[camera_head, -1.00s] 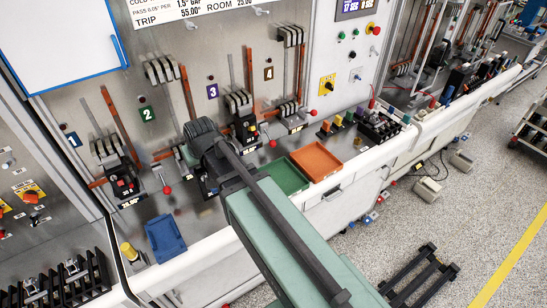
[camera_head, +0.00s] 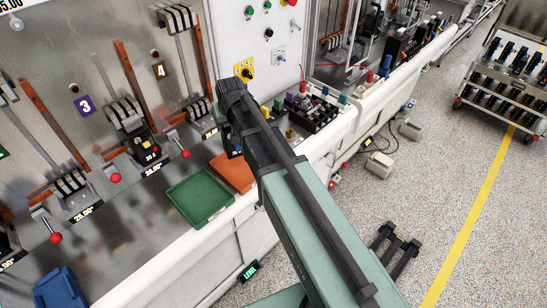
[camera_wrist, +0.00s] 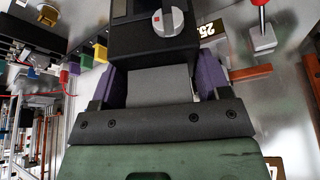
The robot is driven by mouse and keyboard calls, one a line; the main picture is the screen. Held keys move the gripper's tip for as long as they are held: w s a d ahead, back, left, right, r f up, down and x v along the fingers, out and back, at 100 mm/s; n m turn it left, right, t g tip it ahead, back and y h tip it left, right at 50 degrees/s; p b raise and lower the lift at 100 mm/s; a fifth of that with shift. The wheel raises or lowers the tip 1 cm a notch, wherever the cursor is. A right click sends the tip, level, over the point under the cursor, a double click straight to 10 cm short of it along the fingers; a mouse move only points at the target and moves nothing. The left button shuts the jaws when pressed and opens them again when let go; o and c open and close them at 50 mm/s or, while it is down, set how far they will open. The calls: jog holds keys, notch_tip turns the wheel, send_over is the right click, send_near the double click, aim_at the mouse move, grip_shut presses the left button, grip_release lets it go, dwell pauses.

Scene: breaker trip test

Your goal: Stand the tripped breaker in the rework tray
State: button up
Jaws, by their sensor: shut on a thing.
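My gripper (camera_wrist: 158,82) is shut on a black breaker (camera_wrist: 135,42) in the wrist view, with a purple pad on either side. A round grey knob with a red mark is on the breaker's face. In the head view my arm covers most of the gripper and the breaker, beside the orange tray (camera_head: 233,174). All the trays look empty where visible. No label shows which is the rework tray.
Another breaker (camera_head: 147,147) sits at station 3 with yellow on its face. Levers with red balls (camera_head: 185,154) stand out along the bench. Several coloured blocks and a black terminal unit (camera_head: 312,113) stand right of my gripper. The floor aisle is right of the bench.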

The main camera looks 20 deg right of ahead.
jog(key=shift+w+d, duration=0.2)
jog(key=shift+d, duration=0.7)
jog(key=f+b, duration=0.4)
jog(key=shift+s+a, duration=0.1)
jog(key=shift+a, duration=0.2)
notch_tip(320, 180, down, 4)
jog(key=b, duration=0.4)
jog(key=shift+f+b, duration=0.25)
jog(key=shift+b, duration=0.05)
jog(key=shift+d+r+p, duration=0.1)
jog(key=shift+r+p, duration=0.2)
jog(key=shift+r, duration=0.05)
jog(key=shift+f, duration=0.25)
jog(key=o, duration=1.7)
jog(key=shift+r, duration=0.1)
jog(key=p+v, duration=1.1)
jog(key=v, duration=0.1)
jog(key=s+g, duration=0.1)
jog(key=s, duration=0.5)
jog(key=s+g, duration=0.2)
jog(key=s, duration=0.4)
jog(key=s+f+g, duration=0.1)
jog(key=s, duration=0.5)
jog(key=shift+s+d, duration=0.3)
jog(key=shift+s, duration=0.1)
